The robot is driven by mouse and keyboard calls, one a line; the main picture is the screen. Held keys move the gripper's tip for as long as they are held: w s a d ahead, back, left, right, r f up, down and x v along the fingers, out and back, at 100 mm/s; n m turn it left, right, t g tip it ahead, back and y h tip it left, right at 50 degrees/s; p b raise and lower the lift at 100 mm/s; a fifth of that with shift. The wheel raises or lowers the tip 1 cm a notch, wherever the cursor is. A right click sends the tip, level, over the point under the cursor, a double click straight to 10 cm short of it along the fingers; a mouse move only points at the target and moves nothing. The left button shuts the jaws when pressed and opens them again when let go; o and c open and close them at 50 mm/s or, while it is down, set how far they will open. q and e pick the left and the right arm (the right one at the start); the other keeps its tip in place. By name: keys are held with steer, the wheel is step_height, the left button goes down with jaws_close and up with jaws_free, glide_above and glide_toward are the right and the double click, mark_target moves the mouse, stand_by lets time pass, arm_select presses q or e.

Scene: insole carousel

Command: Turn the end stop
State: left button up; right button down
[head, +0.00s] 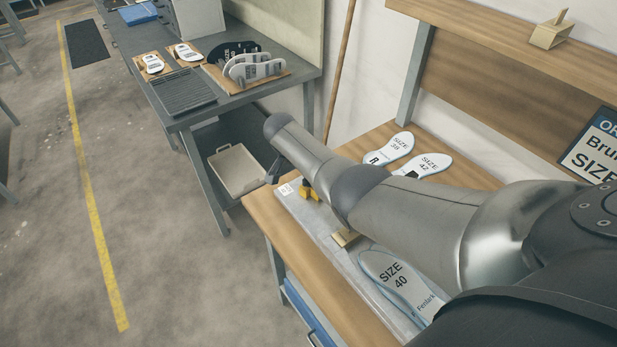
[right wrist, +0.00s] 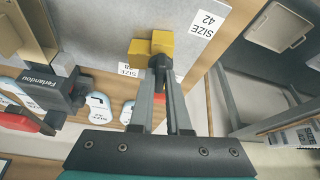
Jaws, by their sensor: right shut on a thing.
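The yellow end stop (head: 309,194) stands at the far end of a grey plate (head: 318,225) on the wooden bench. In the right wrist view the end stop (right wrist: 150,48) shows as a yellow cross-shaped piece with a dark part at the fingertips. My right gripper (right wrist: 160,72) is shut on the end stop, its two fingers close together at it. In the head view my right arm hides most of this gripper. My left gripper is in neither view.
A size 40 insole (head: 392,281) and a brass block (head: 344,238) are on the plate. Insoles marked 39 (head: 391,148) and 42 (head: 428,164) lie behind my arm. A grey table (head: 240,101) with a black tray (head: 184,92) stands beyond, with a beige bin (head: 237,170) below.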

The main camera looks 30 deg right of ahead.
steer(key=shift+m+g+b, duration=0.4)
steer(key=shift+m+b, duration=0.4)
steer(key=shift+m, duration=0.2)
steer(key=c, duration=0.9)
jaws_free()
steer(key=shift+w, duration=0.1)
steer(key=shift+r, duration=0.1)
